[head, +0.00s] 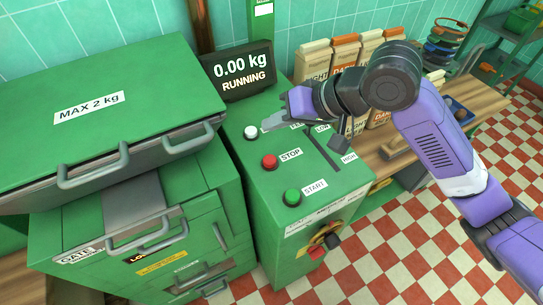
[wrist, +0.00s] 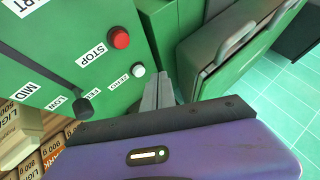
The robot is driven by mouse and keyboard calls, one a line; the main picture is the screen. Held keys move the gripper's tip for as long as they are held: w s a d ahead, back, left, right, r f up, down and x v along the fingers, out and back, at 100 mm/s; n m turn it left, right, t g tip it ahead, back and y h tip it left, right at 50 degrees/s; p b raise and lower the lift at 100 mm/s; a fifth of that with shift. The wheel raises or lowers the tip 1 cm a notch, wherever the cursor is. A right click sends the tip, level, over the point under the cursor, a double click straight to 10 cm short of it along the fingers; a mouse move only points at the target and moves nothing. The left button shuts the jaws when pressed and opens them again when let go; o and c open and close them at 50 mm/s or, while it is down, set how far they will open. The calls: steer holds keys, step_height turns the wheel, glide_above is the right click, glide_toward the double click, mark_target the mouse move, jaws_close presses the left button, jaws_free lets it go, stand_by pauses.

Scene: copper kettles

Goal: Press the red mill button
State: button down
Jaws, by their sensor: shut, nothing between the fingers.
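The red button (head: 269,161), labelled STOP, stands on the green control panel (head: 262,205) between a white button (head: 250,132) and a green START button (head: 292,197). It also shows in the wrist view (wrist: 120,38), uncovered, with the white button (wrist: 138,70) beside it. My gripper (head: 267,125) is shut and empty. Its fingertips are just right of the white button in the head view, behind the red one and apart from it. In the wrist view the grey fingers (wrist: 158,95) point up past the white button. The display (head: 240,70) reads 0.00 kg RUNNING.
A slider lever with a dark knob (head: 340,144) stands up from the panel under my wrist. A green hopper lid marked MAX 2 kg (head: 90,106) with handles is at the left. Paper bags (head: 312,62) stand behind on a wooden bench. A dark rotary switch (head: 332,241) sits on the front.

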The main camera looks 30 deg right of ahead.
mark_target(273, 161)
steer(key=shift+f, duration=0.1)
step_height(273, 161, down, 9)
steer(key=b, duration=0.7)
steer(key=shift+r, duration=0.2)
steer(key=shift+a, duration=0.1)
stand_by(1.7)
steer(key=shift+f+b, duration=0.4)
steer(key=shift+b, duration=0.15)
steer(key=shift+f+b, duration=0.4)
steer(key=shift+f, duration=0.1)
stand_by(0.5)
steer(key=shift+r, duration=0.1)
steer(key=shift+r+p, duration=0.8)
steer(key=shift+r, duration=0.05)
steer(key=shift+r, duration=0.1)
steer(key=shift+r+p, duration=2.15)
steer(key=shift+r, duration=0.25)
